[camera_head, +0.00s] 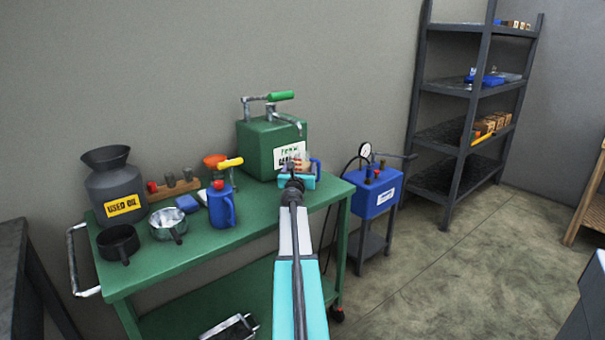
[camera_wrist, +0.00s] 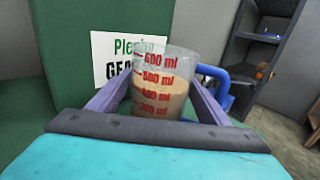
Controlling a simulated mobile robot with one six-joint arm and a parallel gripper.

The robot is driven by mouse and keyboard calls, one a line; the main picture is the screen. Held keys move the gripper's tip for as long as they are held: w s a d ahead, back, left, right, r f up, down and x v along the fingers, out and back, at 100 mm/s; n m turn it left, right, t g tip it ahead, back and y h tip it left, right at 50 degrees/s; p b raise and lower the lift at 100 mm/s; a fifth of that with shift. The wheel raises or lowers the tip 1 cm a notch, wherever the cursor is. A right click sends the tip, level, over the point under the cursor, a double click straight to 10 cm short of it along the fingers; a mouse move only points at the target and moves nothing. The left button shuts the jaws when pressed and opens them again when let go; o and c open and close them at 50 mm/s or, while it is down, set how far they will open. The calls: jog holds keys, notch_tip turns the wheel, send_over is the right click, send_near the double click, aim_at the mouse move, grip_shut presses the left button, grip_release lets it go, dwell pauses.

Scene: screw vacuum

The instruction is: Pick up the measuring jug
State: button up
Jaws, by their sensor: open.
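The measuring jug (camera_wrist: 165,85) is clear, with red ml marks, a tan liquid inside and a blue handle (camera_wrist: 214,78) on its right side. In the wrist view it stands upright between the two fingers of my gripper (camera_wrist: 160,103), which is open. The fingers lie on either side of the jug; whether either touches it is unclear. In the head view the jug (camera_head: 301,160) is at the right end of the green cart, mostly hidden behind my gripper (camera_head: 296,172).
A green pump box (camera_head: 262,150) with a white label stands close behind the jug. The green cart (camera_head: 262,213) also bears a blue can (camera_head: 221,209), a metal bowl (camera_head: 168,224), a dark pot (camera_head: 118,243) and a used-oil can (camera_head: 113,187). A blue gauge unit (camera_head: 374,197) stands to the right.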

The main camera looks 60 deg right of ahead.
aim_at(299, 161)
dwell(0.3)
jog(key=c, duration=1.4)
jog(key=shift+o, duration=0.2)
jog(key=shift+r+p, duration=0.3)
jog(key=shift+r, duration=0.15)
jog(key=shift+r+p, duration=0.95)
jog(key=shift+r, duration=0.35)
jog(key=shift+a+r, duration=0.1)
jog(key=shift+r, duration=0.05)
jog(key=v, duration=1.7)
jog(key=shift+a, duration=0.25)
jog(key=shift+s+a, duration=0.1)
jog(key=shift+a, duration=0.05)
